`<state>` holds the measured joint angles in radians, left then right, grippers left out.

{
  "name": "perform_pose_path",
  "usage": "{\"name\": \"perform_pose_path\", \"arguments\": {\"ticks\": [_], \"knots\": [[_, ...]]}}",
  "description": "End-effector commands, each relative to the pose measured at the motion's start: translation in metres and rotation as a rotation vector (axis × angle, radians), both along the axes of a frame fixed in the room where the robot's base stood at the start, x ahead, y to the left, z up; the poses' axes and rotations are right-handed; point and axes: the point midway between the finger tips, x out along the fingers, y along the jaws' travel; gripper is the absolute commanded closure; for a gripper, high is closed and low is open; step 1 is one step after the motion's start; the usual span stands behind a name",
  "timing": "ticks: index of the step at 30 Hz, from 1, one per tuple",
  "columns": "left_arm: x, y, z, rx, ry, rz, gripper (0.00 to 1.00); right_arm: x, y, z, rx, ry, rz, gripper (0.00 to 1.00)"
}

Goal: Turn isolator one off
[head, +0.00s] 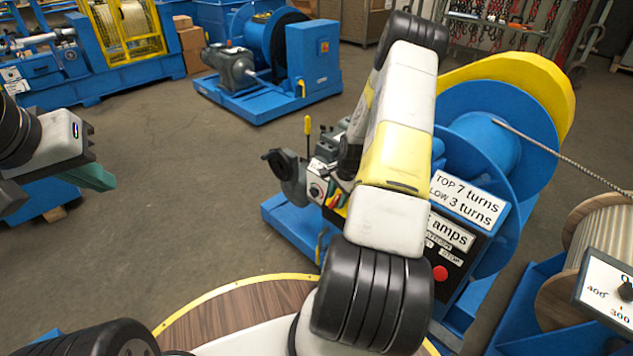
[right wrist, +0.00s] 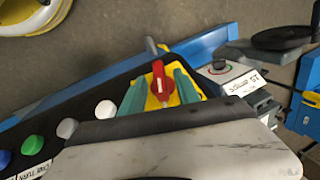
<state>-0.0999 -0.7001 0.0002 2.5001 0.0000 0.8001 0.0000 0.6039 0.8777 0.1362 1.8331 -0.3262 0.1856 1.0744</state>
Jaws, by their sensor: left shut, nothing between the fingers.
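In the right wrist view a red rotary handle (right wrist: 160,82) sits on a yellow plate (right wrist: 153,101) at the end of a black panel. Its long side runs nearly up and down in that picture. No label naming it as isolator one is readable. My right gripper (right wrist: 162,76) is open, with one teal finger on each side of the handle; I cannot tell whether either touches it. In the head view my right arm hides most of this gripper and the handle; part of the yellow plate (head: 338,201) shows. My left gripper (head: 97,176) is shut and empty at the far left.
The black panel carries white, green and blue buttons (right wrist: 33,144). A grey box with a dial (head: 317,189) stands beside it. A blue cable drum (head: 485,140) is behind my right arm. A round wooden table (head: 215,312) is in front. The floor at left centre is clear.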

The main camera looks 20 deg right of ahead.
Motion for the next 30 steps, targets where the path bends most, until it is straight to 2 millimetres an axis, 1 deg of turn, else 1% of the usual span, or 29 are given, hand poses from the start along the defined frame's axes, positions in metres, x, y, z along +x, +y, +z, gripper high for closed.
{"name": "perform_pose_path", "arguments": {"ticks": [1, 5, 13, 17, 18, 19, 30], "knots": [[0.0, 0.0, 0.0, 0.0, 0.0, 0.0, 1.0, 0.0015, 0.0006, -0.006, 0.001, 0.0, 0.001, 0.62], [0.0, 0.0, 0.0, 0.0, 0.0, 0.0, 1.0, 0.0032, 0.0014, -0.0135, 0.0, 0.001, 0.003, 0.62], [0.0, 0.0, 0.0, 0.0, 0.0, 0.0, 1.0, 0.0038, 0.0013, -0.0145, -0.001, 0.0, 0.003, 0.62], [0.0, 0.0, 0.0, 0.0, 0.0, 0.0, 1.0, 0.0037, 0.0013, -0.0144, -0.001, 0.0, 0.003, 0.87], [0.0, 0.0, 0.0, 0.0, 0.0, 0.0, 1.0, 0.0037, 0.0013, -0.0143, -0.001, 0.0, 0.003, 0.95], [0.0, 0.0, 0.0, 0.0, 0.0, 0.0, 1.0, 0.0037, 0.0013, -0.0143, -0.001, 0.0, 0.003, 1.0], [0.0, 0.0, 0.0, 0.0, 0.0, 0.0, 1.0, 0.0052, 0.0021, -0.0136, -0.009, 0.019, 0.015, 1.0]]}}
